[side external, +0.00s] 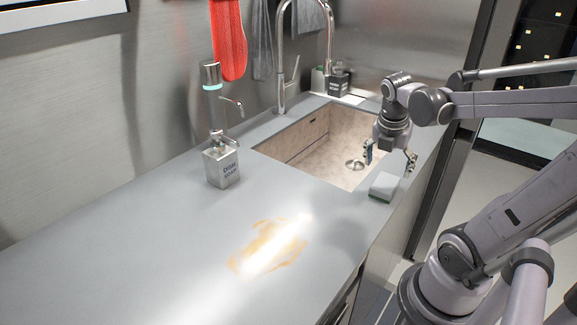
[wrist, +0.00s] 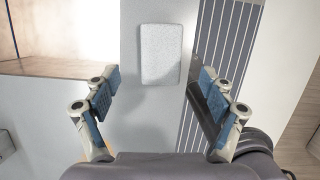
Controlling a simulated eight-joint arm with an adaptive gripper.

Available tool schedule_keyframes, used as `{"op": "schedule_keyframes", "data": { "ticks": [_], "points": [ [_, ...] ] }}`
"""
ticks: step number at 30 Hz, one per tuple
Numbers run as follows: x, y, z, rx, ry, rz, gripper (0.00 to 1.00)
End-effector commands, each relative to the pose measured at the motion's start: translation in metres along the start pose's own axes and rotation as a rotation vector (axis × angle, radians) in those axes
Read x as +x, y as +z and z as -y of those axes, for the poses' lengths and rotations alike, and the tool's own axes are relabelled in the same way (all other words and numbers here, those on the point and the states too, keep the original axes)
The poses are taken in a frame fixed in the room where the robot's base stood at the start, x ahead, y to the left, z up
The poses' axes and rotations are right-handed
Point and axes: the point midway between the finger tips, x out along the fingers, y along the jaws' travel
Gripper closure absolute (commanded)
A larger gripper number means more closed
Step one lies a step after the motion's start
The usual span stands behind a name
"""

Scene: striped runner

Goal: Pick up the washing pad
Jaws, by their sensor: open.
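The washing pad (side external: 384,186) is a small pale block with a greenish lower layer. It lies on the grey counter near the front edge, beside the sink's right corner. In the wrist view the pad (wrist: 161,54) shows from above as a white rounded rectangle, ahead of the fingers and roughly centred between them. My gripper (side external: 389,161) is above the counter close to the pad, pointing down, with its fingers apart. In the wrist view my gripper (wrist: 158,92) is open with blue finger pads, and nothing is between them.
The sink (side external: 318,150) with a tall faucet (side external: 281,75) lies just left of my gripper. A dish soap dispenser (side external: 221,166) stands left of the sink. An orange-brown stain (side external: 268,247) marks the counter. A striped runner (wrist: 224,45) lies beyond the counter edge. The left counter is clear.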

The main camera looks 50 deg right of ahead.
Motion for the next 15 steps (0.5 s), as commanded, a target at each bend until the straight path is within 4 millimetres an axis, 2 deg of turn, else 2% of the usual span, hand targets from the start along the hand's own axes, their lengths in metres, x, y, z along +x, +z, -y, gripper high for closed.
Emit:
{"op": "schedule_keyframes", "data": {
  "ticks": [10,15],
  "points": [
    [0.017,-0.001,0.001,0.001,0.000,0.000,0.17],
    [0.034,-0.004,0.001,0.002,0.001,0.000,0.17]
  ]
}}
